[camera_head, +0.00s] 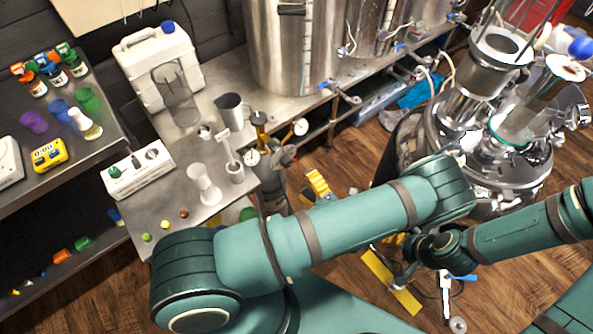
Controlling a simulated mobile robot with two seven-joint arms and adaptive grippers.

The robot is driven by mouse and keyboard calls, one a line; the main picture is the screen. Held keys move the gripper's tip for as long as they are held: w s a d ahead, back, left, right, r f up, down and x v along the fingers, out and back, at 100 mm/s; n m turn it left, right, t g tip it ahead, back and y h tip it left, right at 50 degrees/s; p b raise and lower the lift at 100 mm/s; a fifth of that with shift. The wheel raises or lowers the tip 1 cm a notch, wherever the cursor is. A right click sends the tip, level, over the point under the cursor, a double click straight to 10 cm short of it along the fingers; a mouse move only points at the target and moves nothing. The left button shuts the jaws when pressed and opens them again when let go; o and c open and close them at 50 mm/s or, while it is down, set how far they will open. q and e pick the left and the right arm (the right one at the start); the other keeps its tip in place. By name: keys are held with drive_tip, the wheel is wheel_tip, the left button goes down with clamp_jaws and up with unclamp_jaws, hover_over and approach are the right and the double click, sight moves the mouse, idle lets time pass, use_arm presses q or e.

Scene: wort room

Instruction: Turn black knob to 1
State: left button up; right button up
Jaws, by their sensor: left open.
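A white box-shaped device (138,170) stands on the metal bench at the left. Its top carries a green knob and small dark parts. One black knob (152,154) shows there, small, and its markings cannot be read. My teal arm links cross the lower middle and hide part of the floor.
Large steel kettles (290,45) stand behind. Shiny vessels (490,150) stand at the right. A dark shelf (60,180) holds small bottles at the far left.

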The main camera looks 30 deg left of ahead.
use_arm(q)
drive_tip(key=shift+v, duration=1.3)
